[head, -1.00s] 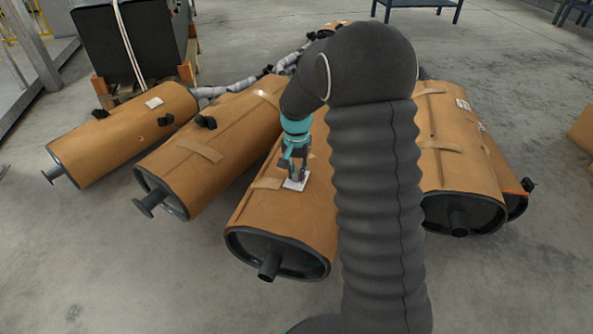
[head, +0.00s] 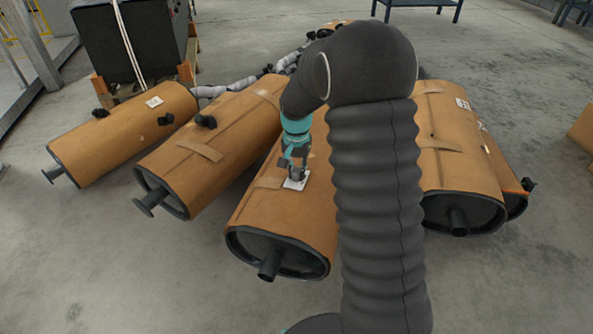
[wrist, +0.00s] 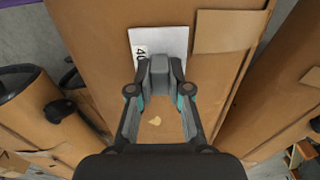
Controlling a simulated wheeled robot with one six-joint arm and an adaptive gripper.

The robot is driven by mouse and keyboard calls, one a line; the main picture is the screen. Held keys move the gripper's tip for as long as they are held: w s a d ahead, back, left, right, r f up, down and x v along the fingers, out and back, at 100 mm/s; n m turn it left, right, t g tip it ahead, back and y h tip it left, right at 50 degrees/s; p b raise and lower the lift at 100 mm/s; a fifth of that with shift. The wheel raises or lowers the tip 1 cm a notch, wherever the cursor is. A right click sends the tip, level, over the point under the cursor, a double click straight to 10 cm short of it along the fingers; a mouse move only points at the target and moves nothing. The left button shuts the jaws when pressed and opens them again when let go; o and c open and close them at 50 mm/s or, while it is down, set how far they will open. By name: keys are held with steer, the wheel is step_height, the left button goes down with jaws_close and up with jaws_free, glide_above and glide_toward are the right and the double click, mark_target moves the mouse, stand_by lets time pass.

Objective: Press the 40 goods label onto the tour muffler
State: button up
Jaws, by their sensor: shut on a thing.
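The 40 goods label (wrist: 165,42) is a white rectangle with a dark "40" partly showing at its left edge. It lies against the brown-wrapped middle muffler (wrist: 100,50), beside a tan strip. In the head view the label (head: 296,182) shows on the upper side of this muffler (head: 270,212), which has a dark end cap and pipe stub. My gripper (wrist: 160,72) is shut on the label at its near edge, and its fingers cover part of it. In the head view my gripper (head: 298,174) is low over the muffler. I cannot read any name on this muffler.
Two similar mufflers (head: 205,150) (head: 120,135) lie to the left, and others (head: 455,165) lie to the right, partly behind my arm. A black crate (head: 135,40) stands on a pallet at the back left. Open concrete floor lies in front.

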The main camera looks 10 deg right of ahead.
steer(key=shift+r, duration=0.35)
steer(key=shift+f, duration=0.5)
steer(key=shift+r, duration=0.15)
stand_by(0.8)
steer(key=shift+r+p, duration=1.95)
steer(key=shift+r, duration=1.4)
